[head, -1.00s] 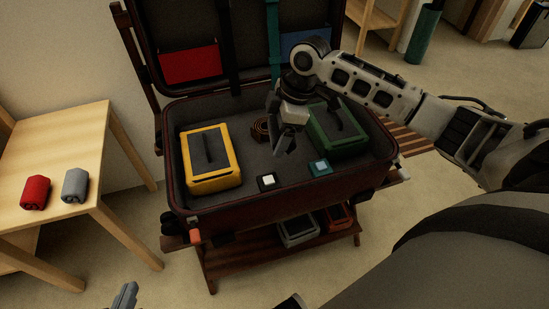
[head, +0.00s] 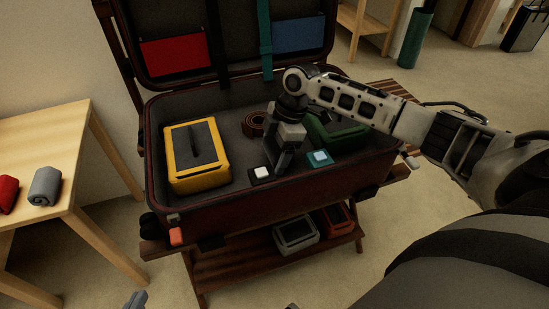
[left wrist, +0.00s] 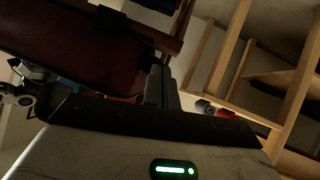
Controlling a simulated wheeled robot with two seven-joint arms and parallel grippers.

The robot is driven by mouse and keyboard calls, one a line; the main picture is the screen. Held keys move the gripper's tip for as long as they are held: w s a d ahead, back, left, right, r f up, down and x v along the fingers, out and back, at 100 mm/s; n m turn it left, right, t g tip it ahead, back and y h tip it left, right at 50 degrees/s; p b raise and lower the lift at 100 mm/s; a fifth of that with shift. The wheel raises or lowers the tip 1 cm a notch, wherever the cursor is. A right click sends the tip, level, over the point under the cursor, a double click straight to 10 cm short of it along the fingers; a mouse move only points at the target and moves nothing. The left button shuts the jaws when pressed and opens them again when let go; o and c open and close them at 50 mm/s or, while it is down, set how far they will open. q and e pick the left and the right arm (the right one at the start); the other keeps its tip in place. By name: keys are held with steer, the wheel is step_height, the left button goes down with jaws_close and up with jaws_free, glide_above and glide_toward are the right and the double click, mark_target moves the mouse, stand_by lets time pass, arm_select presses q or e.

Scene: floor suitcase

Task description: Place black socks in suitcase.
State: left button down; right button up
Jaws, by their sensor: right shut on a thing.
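The open suitcase (head: 225,217) stands on a wooden rack, its lid raised at the back. My right gripper (head: 281,168) reaches down into its middle, between the yellow case and the green case. It is shut on a dark thing, which I take to be the black socks; they are hard to tell from the dark fingers and lining. No black socks show on the side table. My left gripper (head: 134,302) shows only at the bottom edge of the head view. In the left wrist view its fingers (left wrist: 161,85) are together and empty.
In the suitcase are a yellow case (head: 197,172), a green case (head: 335,130), a coiled belt (head: 252,124), a white-topped box (head: 261,174) and a teal box (head: 320,158). Grey socks (head: 45,187) and red socks (head: 7,193) lie on the side table (head: 50,140).

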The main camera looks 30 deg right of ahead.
steer(key=shift+f, duration=1.05)
steer(key=o, duration=1)
arm_select(q)
steer(key=shift+s+d+r, duration=0.15)
steer(key=shift+r, duration=0.05)
